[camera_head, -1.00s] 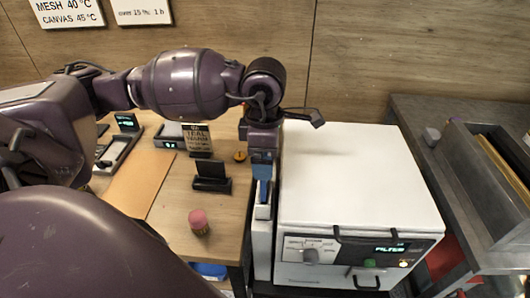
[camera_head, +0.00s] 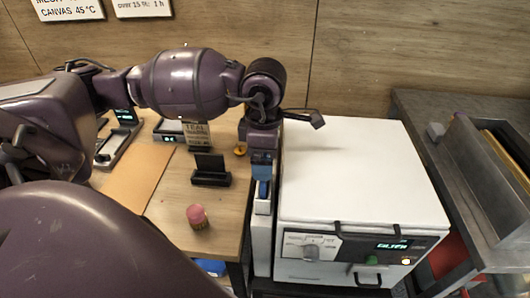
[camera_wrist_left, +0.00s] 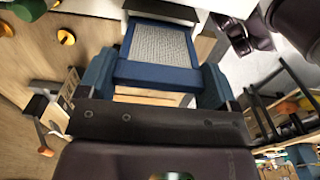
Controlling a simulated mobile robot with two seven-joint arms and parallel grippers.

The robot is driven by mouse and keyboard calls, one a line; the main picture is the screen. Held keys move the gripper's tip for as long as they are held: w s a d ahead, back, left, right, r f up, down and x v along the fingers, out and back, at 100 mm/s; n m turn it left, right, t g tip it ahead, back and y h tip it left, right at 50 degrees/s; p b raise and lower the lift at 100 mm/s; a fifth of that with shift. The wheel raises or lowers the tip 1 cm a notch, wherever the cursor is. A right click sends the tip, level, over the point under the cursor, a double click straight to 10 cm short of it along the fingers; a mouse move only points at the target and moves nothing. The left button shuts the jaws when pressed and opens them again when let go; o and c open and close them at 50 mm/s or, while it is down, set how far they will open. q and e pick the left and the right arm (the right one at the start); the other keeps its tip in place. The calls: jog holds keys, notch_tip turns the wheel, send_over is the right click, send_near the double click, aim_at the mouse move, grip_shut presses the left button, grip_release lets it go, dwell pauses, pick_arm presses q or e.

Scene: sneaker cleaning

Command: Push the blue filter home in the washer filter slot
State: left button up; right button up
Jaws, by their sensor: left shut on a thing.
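My left gripper (camera_head: 262,172) points down beside the white washer (camera_head: 360,180), at its left side. In the left wrist view the gripper (camera_wrist_left: 158,85) is shut on the blue filter (camera_wrist_left: 158,72), a blue frame around a grey mesh, with one blue fingertip on each side. In the head view a little of the filter (camera_head: 263,189) shows below the fingers, over the top of a narrow white housing (camera_head: 262,230) on the washer's left. The filter's far end meets a slot edge in the wrist view; how deep it sits is unclear. My right gripper is not in view.
The wooden table (camera_head: 225,220) at left holds a pink-topped cylinder (camera_head: 197,216), a black stand (camera_head: 211,172) and a brown mat (camera_head: 137,178). A grey counter (camera_head: 420,125) lies at right.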

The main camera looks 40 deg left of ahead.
pick_arm(q)
jog(key=shift+f, duration=0.4)
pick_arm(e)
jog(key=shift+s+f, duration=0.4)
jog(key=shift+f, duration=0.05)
pick_arm(q)
jog(key=shift+f+b, duration=0.5)
jog(key=shift+b, duration=0.05)
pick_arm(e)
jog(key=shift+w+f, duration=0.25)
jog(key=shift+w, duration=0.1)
pick_arm(q)
jog(key=shift+f, duration=0.15)
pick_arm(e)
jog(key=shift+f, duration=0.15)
pick_arm(q)
jog(key=shift+f, duration=0.1)
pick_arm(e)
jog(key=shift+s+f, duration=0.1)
pick_arm(q)
jog(key=shift+f+b, duration=0.45)
jog(key=shift+f, duration=0.05)
jog(key=o, duration=0.7)
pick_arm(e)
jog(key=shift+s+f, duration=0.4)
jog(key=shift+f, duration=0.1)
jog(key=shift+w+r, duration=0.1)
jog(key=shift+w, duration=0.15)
